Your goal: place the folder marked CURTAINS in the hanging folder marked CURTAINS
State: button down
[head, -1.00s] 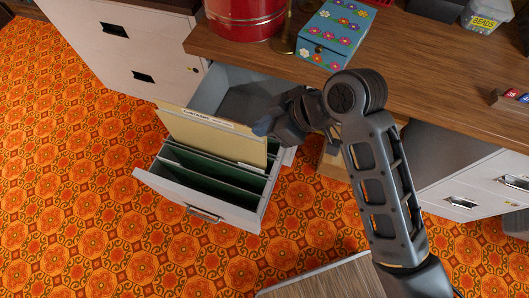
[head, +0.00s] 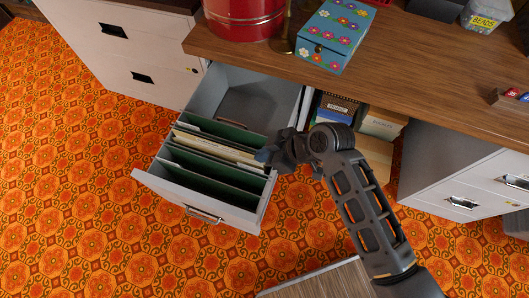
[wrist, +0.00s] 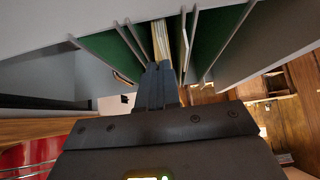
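The manila folder (head: 222,150) stands low in the open file drawer (head: 185,190), among the green hanging folders (head: 215,175). Only its top strip shows above them. Its tab writing is too small to read, and I cannot read which hanging folder is marked CURTAINS. My gripper (head: 268,156) is at the right end of the manila folder, at the drawer's right side. In the wrist view, the fingers of my gripper (wrist: 159,70) are closed together on the end of the manila folder (wrist: 161,38), with green hanging folders (wrist: 195,45) on both sides. The folder's lower part is hidden.
The desk top (head: 400,75) overhangs the drawer's back, with a red tin (head: 243,18) and a flowered box (head: 333,35) on it. Boxes (head: 380,122) stand under the desk. Patterned floor is clear in front.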

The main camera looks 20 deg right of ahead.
jog(key=c, duration=1.4)
grip_release()
jog(key=shift+o, duration=0.2)
jog(key=shift+r, duration=0.1)
jog(key=v, duration=1.2)
